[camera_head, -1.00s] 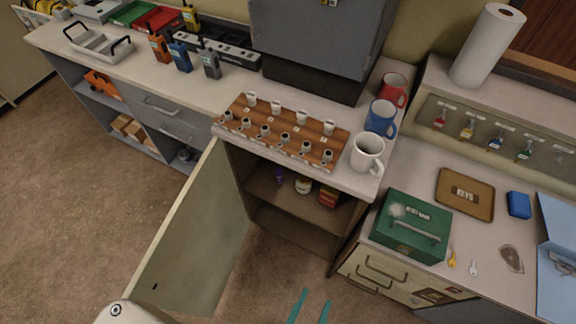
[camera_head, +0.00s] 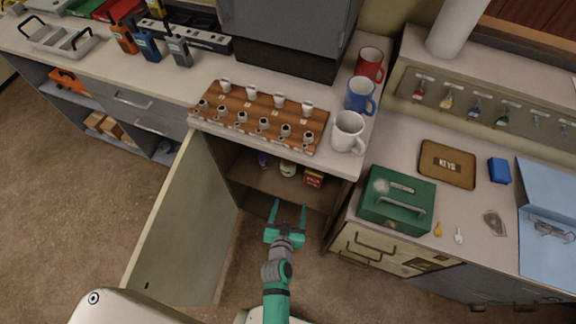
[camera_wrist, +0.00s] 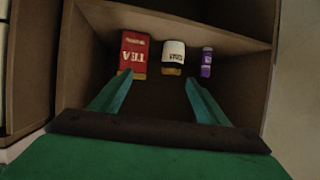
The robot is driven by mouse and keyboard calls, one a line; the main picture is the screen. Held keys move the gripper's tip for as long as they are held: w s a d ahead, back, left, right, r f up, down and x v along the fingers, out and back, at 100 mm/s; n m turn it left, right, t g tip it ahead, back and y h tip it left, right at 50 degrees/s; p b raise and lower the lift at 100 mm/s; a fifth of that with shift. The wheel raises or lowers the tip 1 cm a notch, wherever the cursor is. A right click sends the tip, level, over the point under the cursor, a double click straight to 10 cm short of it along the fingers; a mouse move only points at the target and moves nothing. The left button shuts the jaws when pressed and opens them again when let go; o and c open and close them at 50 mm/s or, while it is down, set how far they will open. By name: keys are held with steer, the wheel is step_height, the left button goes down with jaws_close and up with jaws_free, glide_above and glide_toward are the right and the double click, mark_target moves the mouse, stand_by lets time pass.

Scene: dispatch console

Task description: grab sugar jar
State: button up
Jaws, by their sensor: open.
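A small white-labelled jar (camera_head: 288,168), likely the sugar jar, stands in the open cupboard between a red tea box (camera_head: 313,178) and a small purple container (camera_head: 263,160). In the wrist view the jar (camera_wrist: 173,56) shows a pale label, too small to read surely, with the tea box (camera_wrist: 134,53) on its left and the purple container (camera_wrist: 206,62) on its right. My gripper (camera_head: 289,208) is open and empty in front of the cupboard opening. In the wrist view its fingers (camera_wrist: 160,90) point toward the jar, apart from it.
The cupboard door (camera_head: 185,225) hangs open at the left. A wooden rack (camera_head: 262,116) with several small pieces and a white mug (camera_head: 348,132) stand on the counter above. A green box (camera_head: 397,200) stands at right. The floor before the cupboard is partly free.

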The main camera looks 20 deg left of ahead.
glide_toward(287, 165)
steer(key=w, duration=0.3)
steer(key=shift+h, duration=0.4)
steer(key=w+f, duration=0.1)
steer(key=w+a+f, duration=0.1)
steer(key=w, duration=0.1)
steer(key=shift+w+f, duration=0.35)
steer(key=shift+w+d+f, duration=0.1)
steer(key=shift+w+f, duration=0.1)
steer(key=shift+w, duration=0.15)
steer(key=x, duration=0.3)
steer(key=shift+w+a+f, duration=0.2)
steer(key=shift+w+a, duration=0.05)
steer(key=shift+a, duration=0.15)
steer(key=shift+w+f, duration=0.2)
steer(key=shift+w, duration=0.35)
steer(key=shift+c, duration=0.4)
steer(key=c, duration=1.4)
